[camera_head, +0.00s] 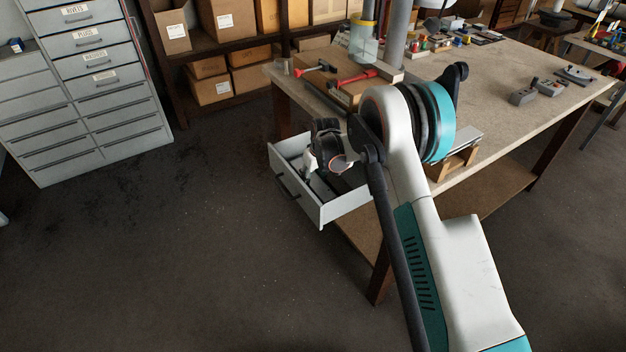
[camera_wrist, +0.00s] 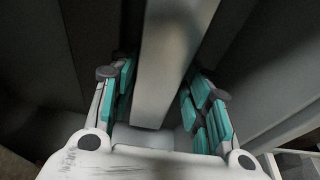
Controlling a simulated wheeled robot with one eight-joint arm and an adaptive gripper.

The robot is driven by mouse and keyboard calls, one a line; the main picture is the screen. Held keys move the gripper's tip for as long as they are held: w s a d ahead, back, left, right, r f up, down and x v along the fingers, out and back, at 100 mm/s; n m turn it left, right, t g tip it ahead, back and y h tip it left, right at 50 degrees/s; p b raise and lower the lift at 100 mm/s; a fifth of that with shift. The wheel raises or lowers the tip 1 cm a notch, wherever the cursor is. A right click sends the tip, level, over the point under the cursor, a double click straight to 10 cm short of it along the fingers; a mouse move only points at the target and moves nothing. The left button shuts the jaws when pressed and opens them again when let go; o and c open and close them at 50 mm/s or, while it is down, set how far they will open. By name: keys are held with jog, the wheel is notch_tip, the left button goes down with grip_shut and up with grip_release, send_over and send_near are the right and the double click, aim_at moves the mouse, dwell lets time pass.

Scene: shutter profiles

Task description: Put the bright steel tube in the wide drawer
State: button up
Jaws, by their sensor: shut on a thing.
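In the wrist view, a smooth grey metal length with flat faces, the steel tube (camera_wrist: 172,62), runs up between the teal-padded fingers. My gripper (camera_wrist: 160,92) is shut on it. In the head view, the wide drawer (camera_head: 298,203) is a pale grey box pulled out at the near left end of the workbench. My wrist hangs over the drawer, and my gripper (camera_head: 338,165) is low at its opening, partly hidden by my arm. The tube cannot be made out clearly in the head view. I cannot tell whether it touches the drawer floor.
The workbench (camera_head: 520,105) carries a red clamp (camera_head: 350,78) and a wooden rest (camera_head: 455,163) with a shiny metal strip at its near edge. A grey drawer cabinet (camera_head: 90,100) stands left. Shelves with cardboard boxes (camera_head: 210,90) stand behind. The floor left of the drawer is clear.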

jog(key=shift+f, duration=0.25)
jog(key=shift+f, duration=0.15)
jog(key=o, duration=1.2)
